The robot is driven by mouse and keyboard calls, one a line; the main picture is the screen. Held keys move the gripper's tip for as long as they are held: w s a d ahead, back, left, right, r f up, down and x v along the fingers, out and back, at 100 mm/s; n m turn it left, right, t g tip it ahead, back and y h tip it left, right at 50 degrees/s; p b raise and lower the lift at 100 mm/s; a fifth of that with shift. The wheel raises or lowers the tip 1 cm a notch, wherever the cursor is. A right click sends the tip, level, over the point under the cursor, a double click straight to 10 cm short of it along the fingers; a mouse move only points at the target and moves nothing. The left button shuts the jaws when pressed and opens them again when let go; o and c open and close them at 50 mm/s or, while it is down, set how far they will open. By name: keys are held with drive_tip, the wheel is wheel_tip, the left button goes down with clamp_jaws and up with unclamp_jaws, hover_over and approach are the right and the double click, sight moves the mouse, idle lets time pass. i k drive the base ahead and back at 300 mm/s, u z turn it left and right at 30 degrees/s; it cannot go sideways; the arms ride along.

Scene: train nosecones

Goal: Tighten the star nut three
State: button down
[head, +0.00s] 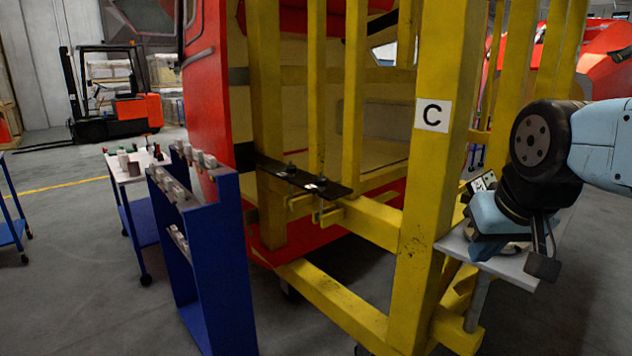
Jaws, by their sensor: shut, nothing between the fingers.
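A black plate (282,172) is fixed across the yellow frame at the red nosecone's edge. No number is readable, so I cannot tell which is star nut three. Threaded rods hang below the plate. My gripper (543,264) is at the right, at the end of my bent arm, beyond the yellow post marked C. It is shut and empty, well apart from the plate and nuts. Its fingertips are small and hard to make out.
The thick yellow post (432,190) stands between my gripper and the plate. A blue rack (222,260) with small parts stands at the left front. A white-topped cart (131,166) is behind it. A light table (507,266) lies under my gripper. A forklift (118,105) stands far back.

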sight(290, 171)
drive_tip(key=z, duration=0.1)
drive_tip(key=k, duration=0.55)
drive_tip(key=u, duration=0.7)
drive_tip(key=i, duration=0.95)
drive_tip(key=u, duration=0.45)
drive_tip(key=i, duration=1.4)
drive_tip(key=z, duration=0.75)
drive_tip(key=k, duration=0.9)
drive_tip(key=z, duration=0.05)
